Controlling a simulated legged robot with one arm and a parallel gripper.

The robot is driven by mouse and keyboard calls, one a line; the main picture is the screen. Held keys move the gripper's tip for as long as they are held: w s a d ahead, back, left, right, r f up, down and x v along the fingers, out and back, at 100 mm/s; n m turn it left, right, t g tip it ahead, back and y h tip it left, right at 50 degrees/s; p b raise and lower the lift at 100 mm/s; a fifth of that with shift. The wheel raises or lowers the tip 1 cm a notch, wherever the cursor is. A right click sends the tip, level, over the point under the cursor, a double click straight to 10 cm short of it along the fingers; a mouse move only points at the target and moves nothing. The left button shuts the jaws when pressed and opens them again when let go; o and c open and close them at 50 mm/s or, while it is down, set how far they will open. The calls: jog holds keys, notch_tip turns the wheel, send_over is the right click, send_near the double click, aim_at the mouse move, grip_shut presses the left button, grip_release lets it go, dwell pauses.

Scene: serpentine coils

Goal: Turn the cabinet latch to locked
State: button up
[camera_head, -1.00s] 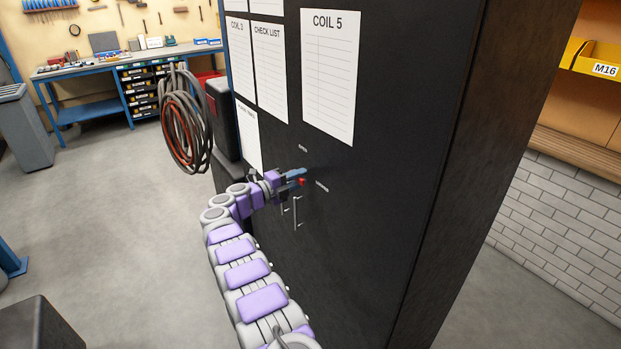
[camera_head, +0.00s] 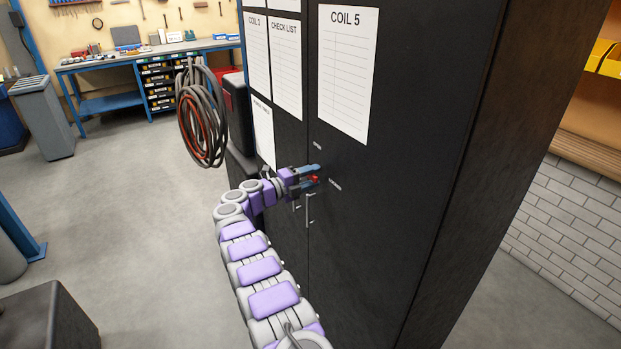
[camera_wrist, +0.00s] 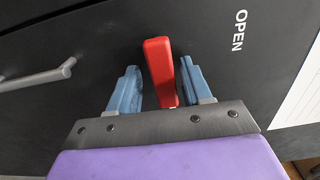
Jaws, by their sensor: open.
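The red latch (camera_wrist: 160,70) is on the black cabinet door. In the wrist view it stands between the two blue fingers of my gripper (camera_wrist: 160,90), with a gap on the left side and very little on the right. Its long side points nearly along the fingers. An OPEN label (camera_wrist: 239,31) is to its right in that view. In the head view my gripper (camera_head: 319,176) is at the cabinet (camera_head: 400,180), with a bit of the red latch (camera_head: 315,179) showing between the fingers. A second small label (camera_head: 335,185) sits right of the latch, too small to read.
Metal door handles (camera_head: 309,211) are just below my gripper; one handle (camera_wrist: 38,78) also shows at the left in the wrist view. Paper sheets (camera_head: 347,75) hang above. A cable coil (camera_head: 203,120) hangs left of the cabinet. Open floor (camera_head: 140,220) lies to the left.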

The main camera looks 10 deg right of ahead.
jog(key=p+v, duration=0.3)
jog(key=v, duration=1.4)
jog(key=shift+a, duration=0.3)
jog(key=shift+w+r, duration=0.1)
jog(key=shift+w, duration=0.05)
